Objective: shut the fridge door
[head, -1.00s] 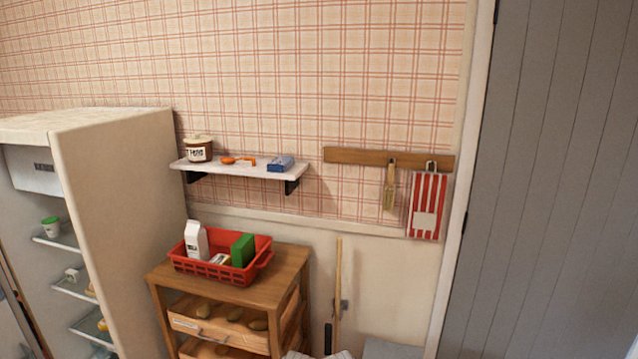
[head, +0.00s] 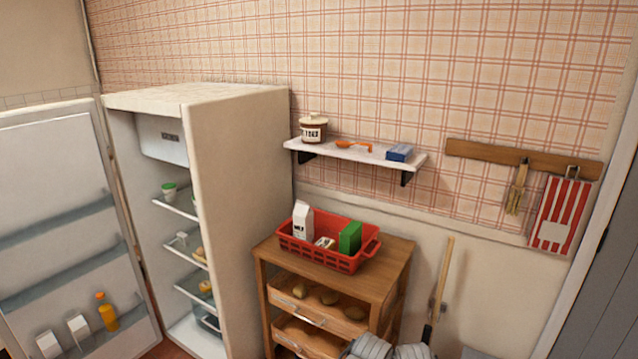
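The cream fridge (head: 240,170) stands at the left of the head view with its front open. Its door (head: 52,175) is swung wide open to the left, showing its inner side with shelves. An orange bottle (head: 107,312) and two white cartons stand on the door's lowest shelf. Inside the fridge are a freezer box (head: 160,140) and several shelves with a green-lidded cup (head: 169,190) and other food. Grey-white parts at the bottom edge may be mine. Neither gripper can be made out in the view.
A wooden cart (head: 335,290) right of the fridge bears a red basket (head: 330,258) with cartons. A wall shelf (head: 350,152) is above it. A broom (head: 441,280) leans at the wall, and a grey door (head: 600,290) is at far right.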

